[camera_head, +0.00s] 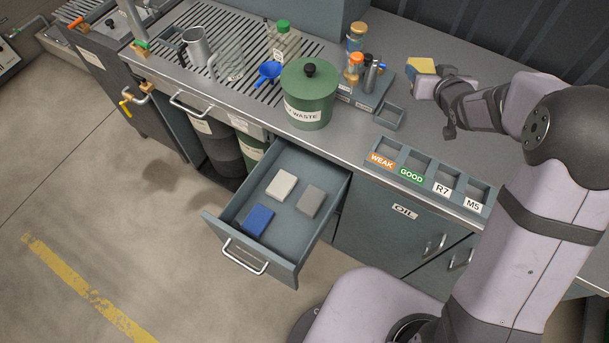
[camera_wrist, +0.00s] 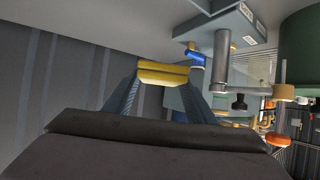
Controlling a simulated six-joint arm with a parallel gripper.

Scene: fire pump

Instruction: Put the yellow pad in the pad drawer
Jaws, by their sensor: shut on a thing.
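The yellow pad (camera_head: 420,65) is held at the tip of my gripper (camera_head: 422,75), over the back right part of the counter. The yellow pad also shows in the wrist view (camera_wrist: 163,73), between the two fingers of my gripper (camera_wrist: 165,95), which are shut on it. The pad drawer (camera_head: 230,217) is pulled open below the counter. A white pad (camera_head: 282,185), a grey pad (camera_head: 311,201) and a blue pad (camera_head: 258,219) lie apart inside it. There is bare drawer floor around them.
A green waste pot (camera_head: 307,100) stands on the counter above the drawer. A rack of bottles (camera_head: 360,92) and a small open tray (camera_head: 389,117) are left of my gripper. A labelled row of bins (camera_head: 430,176) lines the front edge.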

